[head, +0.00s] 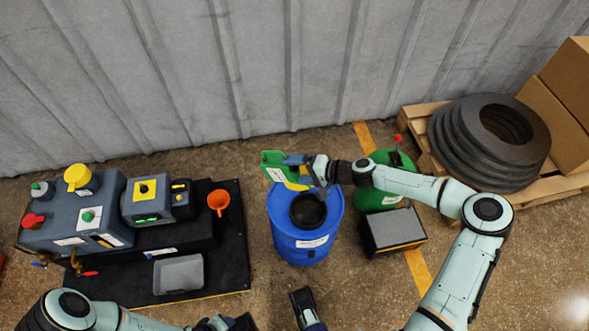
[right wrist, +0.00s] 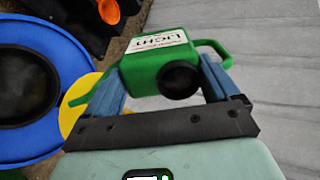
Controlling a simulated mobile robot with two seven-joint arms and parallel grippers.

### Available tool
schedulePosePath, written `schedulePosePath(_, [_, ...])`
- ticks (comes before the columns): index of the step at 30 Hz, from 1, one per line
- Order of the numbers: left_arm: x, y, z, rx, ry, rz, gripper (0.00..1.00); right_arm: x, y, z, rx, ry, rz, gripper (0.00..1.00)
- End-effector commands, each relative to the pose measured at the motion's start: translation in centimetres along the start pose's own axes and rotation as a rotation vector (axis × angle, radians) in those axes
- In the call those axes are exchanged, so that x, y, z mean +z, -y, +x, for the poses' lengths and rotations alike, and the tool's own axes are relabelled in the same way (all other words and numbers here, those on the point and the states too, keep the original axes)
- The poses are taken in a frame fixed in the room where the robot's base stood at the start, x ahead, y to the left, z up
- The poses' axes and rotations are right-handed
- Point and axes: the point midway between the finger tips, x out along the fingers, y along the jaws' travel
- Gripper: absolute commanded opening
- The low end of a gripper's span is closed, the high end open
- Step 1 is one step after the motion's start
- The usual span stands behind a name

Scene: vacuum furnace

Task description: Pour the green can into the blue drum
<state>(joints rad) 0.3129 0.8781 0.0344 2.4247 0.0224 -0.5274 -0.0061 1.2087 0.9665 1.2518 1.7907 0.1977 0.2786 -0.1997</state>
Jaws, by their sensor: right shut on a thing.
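The green can (head: 273,168) with a white label is in my right gripper (head: 293,161), at the upper-left side of the blue drum (head: 299,250). In the right wrist view the green can (right wrist: 143,72) sits between the blue fingers of the right gripper (right wrist: 168,82), its round black part facing the camera. The drum stands upright with a dark round opening (head: 308,210) in its top. The can looks above the rim level and off to the side of the opening; no liquid shows. My left gripper (head: 238,323) is partly cut off at the bottom edge; its jaws are unclear.
A yellow piece (head: 296,184) shows between can and drum. Right are a green container (head: 385,197), a grey-topped box (head: 394,230) and a pallet with black rings (head: 480,150).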

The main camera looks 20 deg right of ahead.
Motion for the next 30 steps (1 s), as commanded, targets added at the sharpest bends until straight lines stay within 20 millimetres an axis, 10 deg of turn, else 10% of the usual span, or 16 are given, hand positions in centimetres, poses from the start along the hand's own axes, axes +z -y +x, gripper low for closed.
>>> schedulePosePath(30, [-0.6,0.1,0.4,-0.001,-0.018,-0.002,0.43,0.0,0.1,-1.2,-0.120,0.000,-0.001,0.31])
